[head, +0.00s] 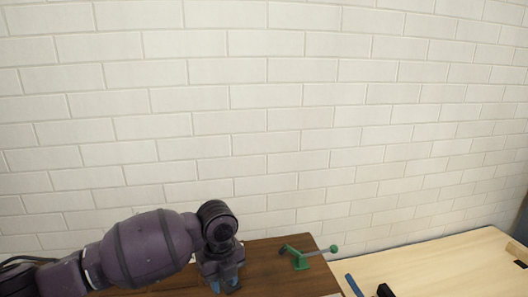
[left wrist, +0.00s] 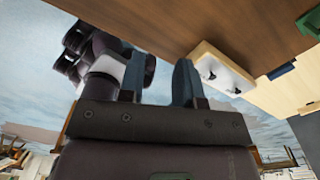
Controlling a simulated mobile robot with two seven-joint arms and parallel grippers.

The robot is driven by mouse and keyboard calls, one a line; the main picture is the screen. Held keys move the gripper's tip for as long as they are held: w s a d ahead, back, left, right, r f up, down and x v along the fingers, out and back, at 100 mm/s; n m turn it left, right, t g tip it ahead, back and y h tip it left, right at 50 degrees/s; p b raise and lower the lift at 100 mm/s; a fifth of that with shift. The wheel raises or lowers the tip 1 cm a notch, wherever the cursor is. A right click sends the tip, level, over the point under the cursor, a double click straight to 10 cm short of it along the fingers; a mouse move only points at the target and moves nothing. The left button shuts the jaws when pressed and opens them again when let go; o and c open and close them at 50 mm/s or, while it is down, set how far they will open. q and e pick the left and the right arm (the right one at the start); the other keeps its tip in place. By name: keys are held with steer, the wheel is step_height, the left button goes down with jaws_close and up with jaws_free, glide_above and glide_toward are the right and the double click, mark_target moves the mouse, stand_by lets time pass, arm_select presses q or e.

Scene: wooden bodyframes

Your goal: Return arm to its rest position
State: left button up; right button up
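My left arm comes in from the left in the head view, and its gripper (head: 228,284) hangs at the lower edge of the picture over the dark brown tabletop. In the left wrist view the two blue fingers of my left gripper (left wrist: 160,80) stand apart, with nothing between them. My right gripper does not show in the head view, and I cannot make it out in the left wrist view.
A green tool with a grey lever (head: 301,260) stands on the brown tabletop (head: 280,244). A pale wooden tabletop (head: 450,265) adjoins it, with a blue bar (head: 353,286) and a black object (head: 385,290) near. A white brick wall (head: 260,120) rises behind. A pale tray (left wrist: 222,68) shows in the wrist view.

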arm_select(q)
steer(key=s+f+n, duration=0.1)
steer(key=s+f, duration=0.1)
steer(key=s, duration=0.1)
steer(key=s+d+f+n+h, duration=0.1)
steer(key=s+f+n, duration=0.1)
steer(key=s+d+f+n+h, duration=0.1)
steer(key=s+f, duration=0.1)
steer(key=s, duration=0.1)
steer(key=shift+s+d+f+n, duration=0.15)
steer(key=shift+s+f+n, duration=0.1)
steer(key=shift+s+n, duration=0.05)
steer(key=s+a+f+n+t+y, duration=0.2)
steer(key=s+a+n, duration=0.9)
steer(key=s+n, duration=0.15)
steer(key=s+a+f+n+t+y, duration=0.1)
steer(key=s+a+f+n, duration=0.1)
steer(key=s+a+n, duration=0.95)
steer(key=w+d+f+t, duration=0.1)
steer(key=w+f+t, duration=0.5)
steer(key=f+t, duration=0.2)
step_height(320, 180, down, 2)
steer(key=shift+d+f+h, duration=0.25)
steer(key=shift+d+h, duration=0.1)
steer(key=shift+h, duration=0.05)
